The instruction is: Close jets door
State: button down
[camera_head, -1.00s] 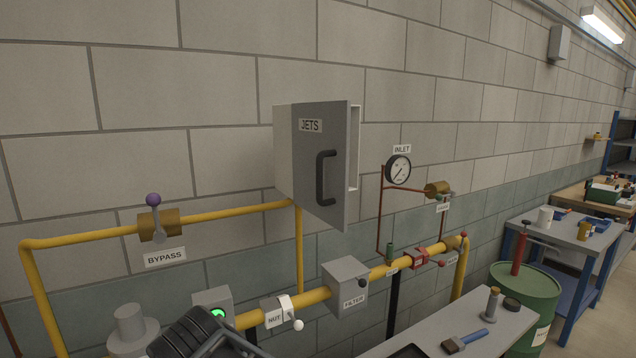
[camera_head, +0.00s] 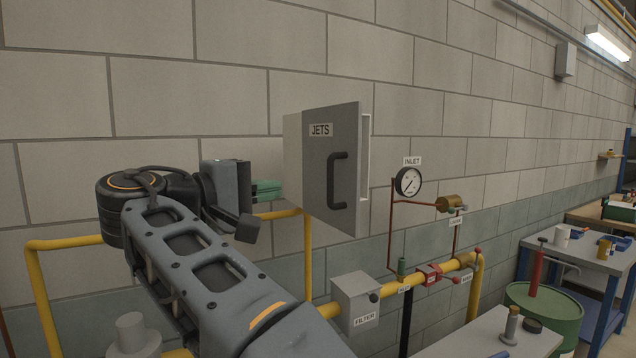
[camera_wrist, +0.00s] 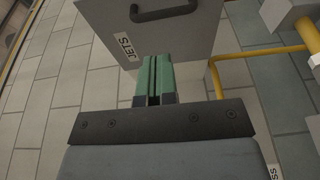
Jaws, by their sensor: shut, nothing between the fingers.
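The JETS door (camera_head: 345,140) is a grey panel with a black handle (camera_head: 337,180) on the front of a pale wall box (camera_head: 293,150). It stands ajar, with a pale strip of the box showing past its right edge. My gripper (camera_head: 268,190), with green fingers, is shut and empty, just left of the box and pointing right. In the wrist view the shut fingers (camera_wrist: 154,80) appear in front of the door (camera_wrist: 175,45), close to its JETS label (camera_wrist: 125,46). Whether they touch it I cannot tell.
Yellow pipes (camera_head: 280,214) run along the wall below the box. A filter block (camera_head: 352,300), a gauge (camera_head: 408,182) and valves are on the right. A green drum (camera_head: 545,310) and workbenches stand farther right. The wall above the box is clear.

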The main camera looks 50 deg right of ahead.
aim_at(329, 179)
jog(key=d, duration=0.3)
jog(key=d+p, duration=0.1)
jog(key=d, duration=0.2)
jog(key=s+d+p, duration=0.1)
jog(key=d, duration=0.2)
jog(key=shift+s, duration=0.1)
jog(key=shift+d+f, duration=0.1)
jog(key=shift+d, duration=0.85)
jog(key=shift+s+t, duration=0.1)
jog(key=shift+t, duration=0.2)
